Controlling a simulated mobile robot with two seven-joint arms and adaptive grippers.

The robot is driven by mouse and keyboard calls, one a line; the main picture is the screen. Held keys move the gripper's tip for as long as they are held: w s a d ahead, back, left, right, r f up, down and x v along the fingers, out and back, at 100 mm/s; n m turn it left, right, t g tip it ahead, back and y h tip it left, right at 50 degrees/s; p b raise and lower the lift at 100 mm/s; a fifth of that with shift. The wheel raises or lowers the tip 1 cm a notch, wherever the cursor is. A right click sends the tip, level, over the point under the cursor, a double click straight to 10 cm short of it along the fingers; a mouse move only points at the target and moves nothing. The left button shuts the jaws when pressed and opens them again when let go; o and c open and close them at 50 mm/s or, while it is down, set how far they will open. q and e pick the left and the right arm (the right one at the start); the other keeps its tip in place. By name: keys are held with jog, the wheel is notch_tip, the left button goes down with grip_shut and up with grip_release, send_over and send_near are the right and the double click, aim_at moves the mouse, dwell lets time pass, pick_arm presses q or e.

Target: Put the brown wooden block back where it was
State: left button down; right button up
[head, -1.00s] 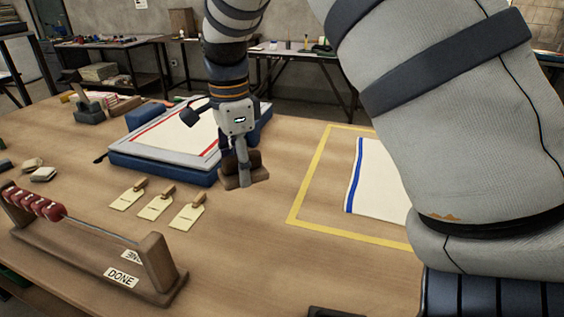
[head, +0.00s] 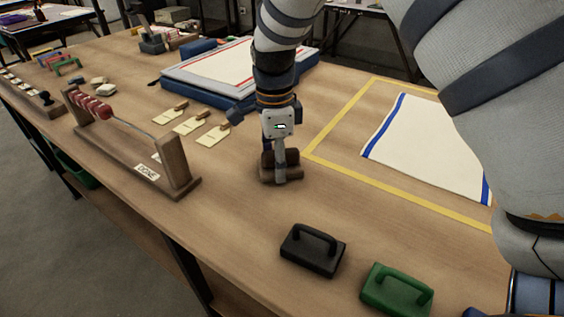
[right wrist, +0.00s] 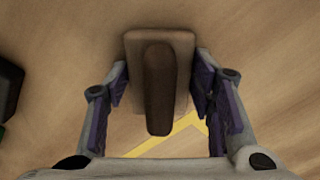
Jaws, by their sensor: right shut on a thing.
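The brown wooden block (head: 281,175) has a flat base and a raised handle. My right gripper (head: 280,165) is shut on it in the head view, close above or on the table; I cannot tell whether it touches. In the right wrist view the block (right wrist: 160,88) lies between the two fingers of my right gripper (right wrist: 160,90), its dark handle uppermost. A black block (head: 313,250) and a green block (head: 397,290), both with handles, stand toward the front of the table. My left gripper is not in view.
A yellow taped outline (head: 335,168) surrounds a white cloth with blue edges (head: 420,140) on the right. A blue-edged tray (head: 215,93), tags (head: 195,122) and a bead counter marked DONE (head: 150,165) lie left. Bare table lies between the held block and the black block.

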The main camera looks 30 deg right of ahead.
jog(key=shift+r, duration=0.2)
jog(key=shift+w+a+f, duration=0.15)
jog(key=shift+w+a, duration=0.05)
jog(key=shift+w, duration=0.1)
jog(key=o, duration=1.2)
jog(key=shift+s, duration=0.1)
notch_tip(320, 180, up, 12)
jog(key=shift+r+p, duration=0.2)
jog(key=shift+p, duration=0.2)
